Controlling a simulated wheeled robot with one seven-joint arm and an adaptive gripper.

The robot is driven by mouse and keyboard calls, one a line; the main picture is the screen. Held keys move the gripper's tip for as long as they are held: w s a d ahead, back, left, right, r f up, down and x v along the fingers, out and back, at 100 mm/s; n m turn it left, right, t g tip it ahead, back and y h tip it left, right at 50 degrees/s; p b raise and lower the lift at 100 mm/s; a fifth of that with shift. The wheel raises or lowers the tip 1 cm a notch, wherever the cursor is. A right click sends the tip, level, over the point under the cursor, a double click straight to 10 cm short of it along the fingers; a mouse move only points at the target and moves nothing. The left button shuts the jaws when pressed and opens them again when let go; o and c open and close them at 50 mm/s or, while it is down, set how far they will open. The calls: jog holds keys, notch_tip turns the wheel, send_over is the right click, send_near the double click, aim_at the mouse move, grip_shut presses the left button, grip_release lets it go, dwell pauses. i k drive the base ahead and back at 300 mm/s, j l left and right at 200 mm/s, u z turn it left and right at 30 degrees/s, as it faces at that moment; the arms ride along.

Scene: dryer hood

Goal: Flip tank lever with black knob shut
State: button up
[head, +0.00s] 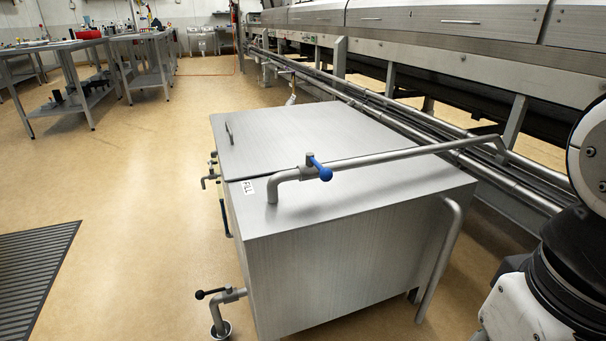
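A metal tank (345,265) with a flat lid stands in the middle of the head view. A lever with a black knob (204,294) sits on a bent pipe (232,297) low at the tank's front left corner. The lever points left, roughly level, and the pipe bends down over a round floor drain (220,330). I cannot tell from this view whether that valve is open or shut. A second lever with a blue knob (323,172) is on the pipe above the lid, beside a "FILL" label (247,187). My gripper is out of view.
Smaller pipe fittings (209,178) stick out from the tank's left side. A dark floor mat (35,270) lies at left, with open floor between it and the tank. Metal tables (95,60) stand far left. A long machine with rails (430,60) runs behind at right.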

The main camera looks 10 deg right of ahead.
aim_at(199, 294)
jog(key=i+j, duration=0.5)
jog(key=j, duration=0.25)
jog(key=i+j, duration=0.25)
jog(key=j+z, duration=0.05)
jog(key=j, duration=0.05)
